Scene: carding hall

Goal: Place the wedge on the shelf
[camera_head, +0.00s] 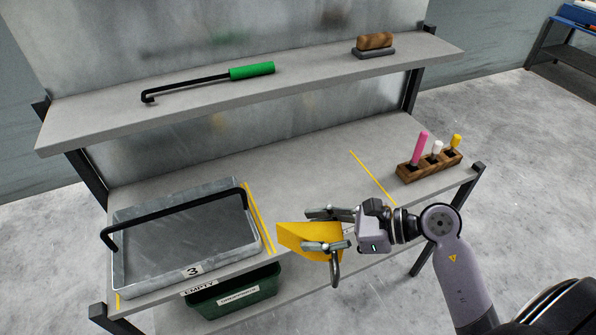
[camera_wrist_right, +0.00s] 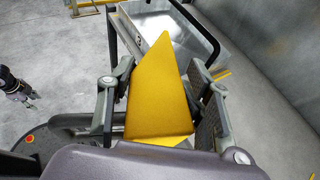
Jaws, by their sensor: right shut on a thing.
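The yellow wedge (camera_head: 297,236) is held in my right gripper (camera_head: 325,230), above the front edge of the workbench in the head view. The right wrist view shows the wedge (camera_wrist_right: 160,95) between the two fingers of my right gripper (camera_wrist_right: 165,105), its pointed end facing away from the palm. The upper shelf (camera_head: 210,93) is a grey board along the back, higher than the wedge and apart from it. On it lie a hooked black rod with a green handle (camera_head: 252,71) and a wooden-handled brush (camera_head: 374,43). My left gripper is not in the head view.
A metal tray (camera_head: 180,278) with a black handle and label 3 stands at the left of the bench (camera_head: 310,175). A wooden block with coloured pegs (camera_head: 410,172) stands at the right. A green bin (camera_head: 235,295) sits below. The upper shelf's middle is clear.

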